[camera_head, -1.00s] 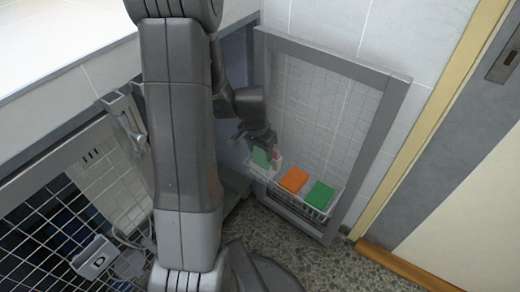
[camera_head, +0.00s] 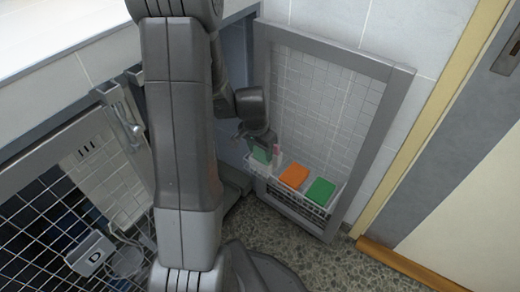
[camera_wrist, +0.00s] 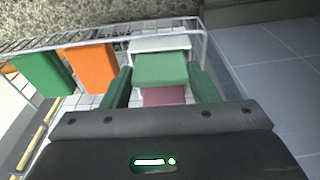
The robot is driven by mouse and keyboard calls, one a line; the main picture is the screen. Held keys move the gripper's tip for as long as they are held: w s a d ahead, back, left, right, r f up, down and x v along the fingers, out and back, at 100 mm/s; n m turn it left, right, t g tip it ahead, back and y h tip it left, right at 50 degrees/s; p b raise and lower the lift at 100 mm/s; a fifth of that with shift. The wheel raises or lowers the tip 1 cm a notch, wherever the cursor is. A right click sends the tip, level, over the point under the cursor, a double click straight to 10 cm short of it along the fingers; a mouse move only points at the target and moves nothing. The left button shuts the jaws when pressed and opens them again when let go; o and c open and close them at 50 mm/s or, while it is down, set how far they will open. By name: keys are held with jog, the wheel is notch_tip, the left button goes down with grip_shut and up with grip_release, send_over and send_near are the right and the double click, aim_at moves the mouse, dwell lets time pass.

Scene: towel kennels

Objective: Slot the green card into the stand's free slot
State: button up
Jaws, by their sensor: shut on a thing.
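A green card (camera_head: 262,154) is upright at the white stand (camera_wrist: 158,43) in the wire basket. My gripper (camera_head: 262,143) is shut on it from above. In the wrist view the green card (camera_wrist: 160,69) lies between my two fingers (camera_wrist: 162,82), with the white stand just beyond it. A pink card (camera_head: 277,152) stands close beside the green one and also shows in the wrist view (camera_wrist: 163,96). The free slot and the card's lower edge are hidden, so I cannot tell whether the card is inside a slot.
The white wire basket (camera_head: 317,209) hangs on a grey-framed mesh gate (camera_head: 395,105). An orange folded towel (camera_head: 294,176) and a green folded towel (camera_head: 320,191) lie in it to the right.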

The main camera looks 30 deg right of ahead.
jog(key=o, duration=1)
jog(key=shift+o, duration=0.2)
jog(key=shift+r, duration=0.1)
notch_tip(320, 180, up, 14)
jog(key=a+p, duration=0.2)
jog(key=p, duration=0.2)
jog(key=shift+s+f+p, duration=0.25)
jog(key=shift+s+p, duration=0.05)
jog(key=shift+s, duration=0.05)
jog(key=f+b, duration=0.1)
jog(key=f, duration=0.3)
jog(key=d+f+b, duration=0.1)
jog(key=f+b, duration=0.1)
jog(key=f, duration=0.3)
jog(key=d+f+b, duration=0.1)
jog(key=f, duration=0.3)
jog(key=shift+w+f+b, duration=0.35)
jog(key=shift+f+b, duration=0.05)
jog(key=shift+r+p, duration=0.35)
